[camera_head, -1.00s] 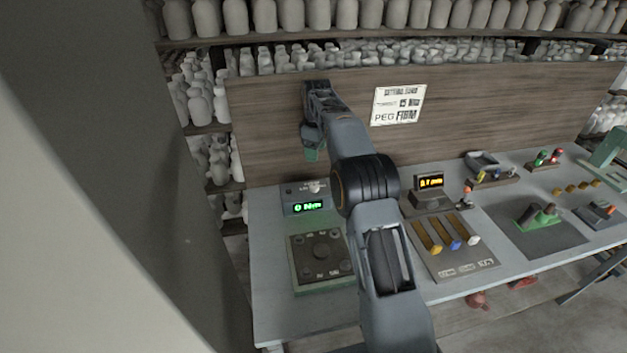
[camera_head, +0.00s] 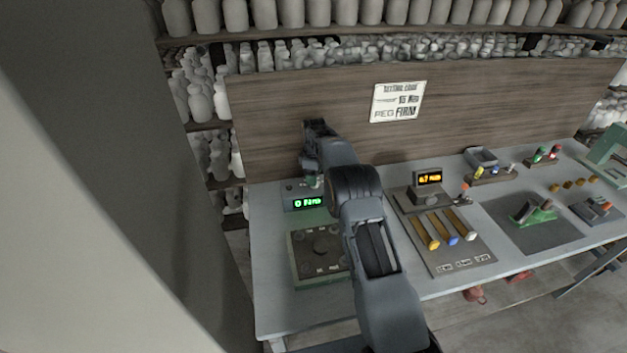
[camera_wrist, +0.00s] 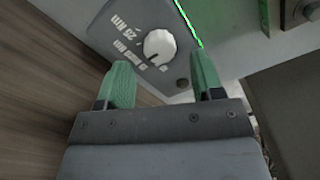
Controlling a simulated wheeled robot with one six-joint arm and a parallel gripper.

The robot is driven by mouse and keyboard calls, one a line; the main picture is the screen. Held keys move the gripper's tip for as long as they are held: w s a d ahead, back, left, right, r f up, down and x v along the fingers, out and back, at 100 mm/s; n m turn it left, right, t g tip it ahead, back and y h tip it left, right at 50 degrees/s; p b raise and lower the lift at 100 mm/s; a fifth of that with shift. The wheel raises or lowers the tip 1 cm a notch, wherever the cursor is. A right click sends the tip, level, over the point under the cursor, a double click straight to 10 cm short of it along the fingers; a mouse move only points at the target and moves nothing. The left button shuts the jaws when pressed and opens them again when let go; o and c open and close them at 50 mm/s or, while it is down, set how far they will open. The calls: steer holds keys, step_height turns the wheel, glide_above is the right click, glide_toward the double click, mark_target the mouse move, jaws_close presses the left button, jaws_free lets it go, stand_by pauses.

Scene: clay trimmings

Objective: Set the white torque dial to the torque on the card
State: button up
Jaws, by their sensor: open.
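The white torque dial (camera_wrist: 159,46) shows in the wrist view on a grey control box, with printed torque marks around its left side. My gripper (camera_wrist: 165,75) is open, its two green fingers apart, and the dial lies just beyond and between the fingertips without visible contact. In the head view my gripper (camera_head: 312,181) hangs over the back of the grey box (camera_head: 290,203) and hides the dial. The box's green display (camera_head: 307,202) seems to start with 0. The settings card (camera_head: 398,102) is on the wooden backboard; its torque line looks like 15, though blurred, and below it reads PEG FIRM.
To the right are an orange display (camera_head: 429,178) and a board with several sliders (camera_head: 457,240). The wooden backboard (camera_head: 270,110) rises close behind my gripper.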

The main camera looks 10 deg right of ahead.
steer(key=shift+f, duration=1.55)
steer(key=c, duration=0.9)
